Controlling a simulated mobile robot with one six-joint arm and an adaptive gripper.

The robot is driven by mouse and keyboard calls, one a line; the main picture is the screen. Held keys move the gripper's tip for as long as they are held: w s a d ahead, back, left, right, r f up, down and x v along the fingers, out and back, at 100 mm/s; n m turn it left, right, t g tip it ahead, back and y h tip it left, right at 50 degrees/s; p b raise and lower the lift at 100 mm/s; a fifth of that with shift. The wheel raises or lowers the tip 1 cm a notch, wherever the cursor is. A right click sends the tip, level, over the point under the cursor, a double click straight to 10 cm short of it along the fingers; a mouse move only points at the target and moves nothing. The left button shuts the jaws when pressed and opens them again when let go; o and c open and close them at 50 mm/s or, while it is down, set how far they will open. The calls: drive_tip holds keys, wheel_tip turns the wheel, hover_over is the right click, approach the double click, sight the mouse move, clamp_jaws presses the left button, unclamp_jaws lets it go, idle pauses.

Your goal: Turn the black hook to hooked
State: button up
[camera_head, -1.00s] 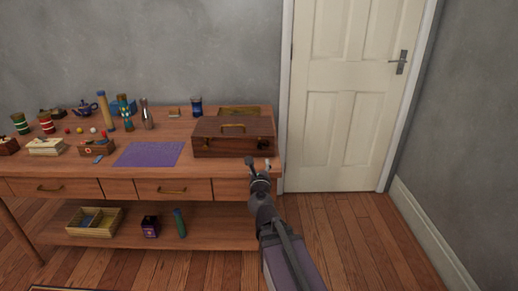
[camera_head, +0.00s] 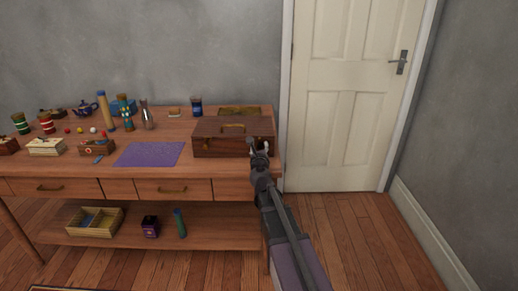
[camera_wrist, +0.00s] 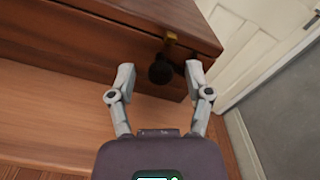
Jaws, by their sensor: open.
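The black hook (camera_wrist: 161,73) is a dark rounded piece low on the front of the brown wooden case (camera_head: 210,143), near its right end. In the head view my gripper (camera_head: 258,146) is at the case's right front, hiding the hook.
The case stands at the right end of the wooden table (camera_head: 215,171), with a handle on it. A purple mat (camera_head: 149,154) lies left of it, and a dark blue cup (camera_head: 196,106) stands behind. A white door (camera_head: 345,110) is to the right. Floor is free there.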

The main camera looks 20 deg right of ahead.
drive_tip(key=shift+w, duration=0.15)
clamp_jaws()
drive_tip(key=shift+n, duration=0.4)
drive_tip(key=n, duration=1.2)
drive_tip(key=shift+w+f, duration=0.1)
idle(0.3)
idle(0.5)
